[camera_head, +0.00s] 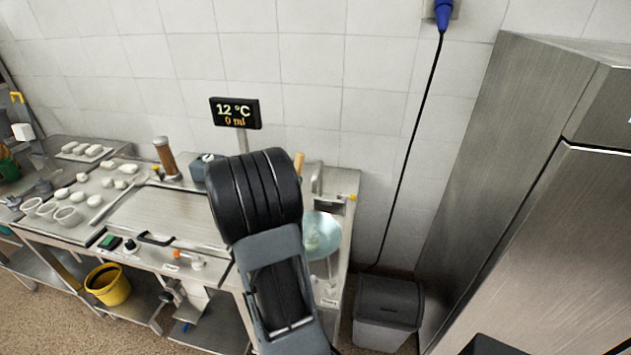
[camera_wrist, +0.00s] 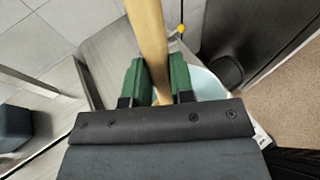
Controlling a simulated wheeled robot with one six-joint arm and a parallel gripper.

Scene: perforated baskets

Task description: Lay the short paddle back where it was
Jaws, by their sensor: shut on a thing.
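A wooden paddle (camera_wrist: 148,35) runs up the wrist view between the two green fingers of my gripper (camera_wrist: 157,82). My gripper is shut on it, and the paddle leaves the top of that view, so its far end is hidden. In the head view a small wooden piece, likely the same paddle (camera_head: 299,163), shows just behind my dark arm. My gripper is hidden behind the arm there. A pale blue round basin (camera_head: 322,228) sits at the right end of the steel counter, and its rim also shows below the paddle in the wrist view (camera_wrist: 205,85).
The steel counter (camera_head: 165,215) holds several white pieces and rings at left, a brown cylinder (camera_head: 166,157) and a dark box (camera_head: 203,168). A display (camera_head: 235,113) reads 12 °C, 0 ml. A grey bin (camera_head: 387,312) and steel cabinet (camera_head: 520,180) stand at right.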

